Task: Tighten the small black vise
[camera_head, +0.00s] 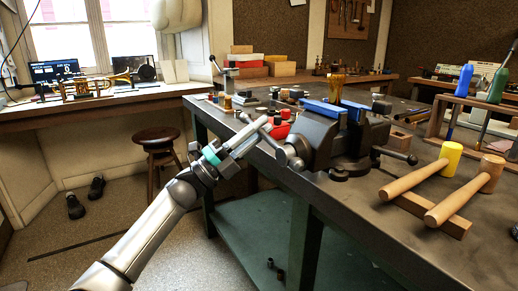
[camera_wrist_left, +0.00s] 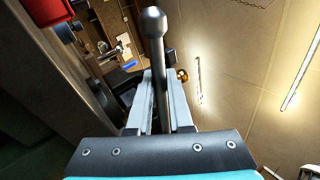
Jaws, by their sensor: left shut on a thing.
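The black vise (camera_head: 338,138) stands on the front edge of the dark workbench, with blue covers (camera_head: 325,111) on its jaws. Its screw end points left toward the aisle, past the bench edge. My left gripper (camera_head: 258,130) reaches up from the lower left to the screw end and is shut on the vise handle. In the left wrist view the handle (camera_wrist_left: 158,75) is a metal bar with a ball end, standing between the two fingers (camera_wrist_left: 160,105). The gap between the jaws is hard to make out. My right gripper is in neither view.
Two mallets (camera_head: 428,174) lie on a wooden block right of the vise. A tool rack (camera_head: 470,105) with screwdrivers stands behind them. A stool (camera_head: 157,140) stands on the floor at left.

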